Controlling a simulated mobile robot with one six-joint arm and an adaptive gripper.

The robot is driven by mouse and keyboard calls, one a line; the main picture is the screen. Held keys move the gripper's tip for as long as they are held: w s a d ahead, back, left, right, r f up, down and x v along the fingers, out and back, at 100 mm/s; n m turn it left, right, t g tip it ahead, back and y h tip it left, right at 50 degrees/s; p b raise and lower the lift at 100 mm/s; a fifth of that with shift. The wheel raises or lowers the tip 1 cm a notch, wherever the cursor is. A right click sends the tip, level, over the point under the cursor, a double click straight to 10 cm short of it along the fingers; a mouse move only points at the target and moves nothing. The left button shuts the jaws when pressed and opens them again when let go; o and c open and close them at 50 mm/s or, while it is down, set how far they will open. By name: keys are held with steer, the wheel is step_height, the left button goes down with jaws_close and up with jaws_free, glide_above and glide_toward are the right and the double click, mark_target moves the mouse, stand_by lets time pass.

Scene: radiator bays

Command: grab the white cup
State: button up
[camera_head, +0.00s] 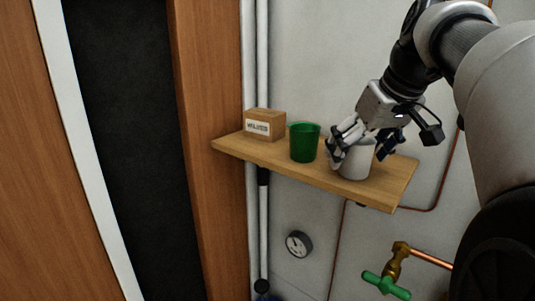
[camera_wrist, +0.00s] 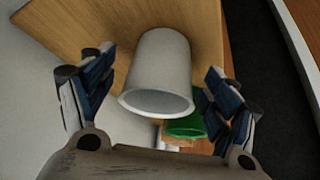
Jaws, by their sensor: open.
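The white cup (camera_head: 356,163) stands upright on a wooden shelf (camera_head: 392,192), near its right end. My gripper (camera_head: 357,150) is at the cup, with one finger on each side of its upper part. In the wrist view the white cup (camera_wrist: 160,68) lies between the two open fingers of my gripper (camera_wrist: 158,90). Gaps show between the cup and both fingers there. In the head view the fingers hide part of the cup's rim and left side.
A green cup (camera_head: 304,142) stands just left of the white cup on the shelf. A labelled brown box (camera_head: 264,125) sits farther left. Below the shelf are a gauge (camera_head: 299,243) and a brass valve with a green handle (camera_head: 386,284). White pipes (camera_head: 256,60) run up the wall.

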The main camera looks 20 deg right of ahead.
steer(key=shift+w+f, duration=0.35)
steer(key=shift+f, duration=0.15)
steer(key=shift+s, duration=0.1)
steer(key=shift+c, duration=0.5)
steer(key=c, duration=1)
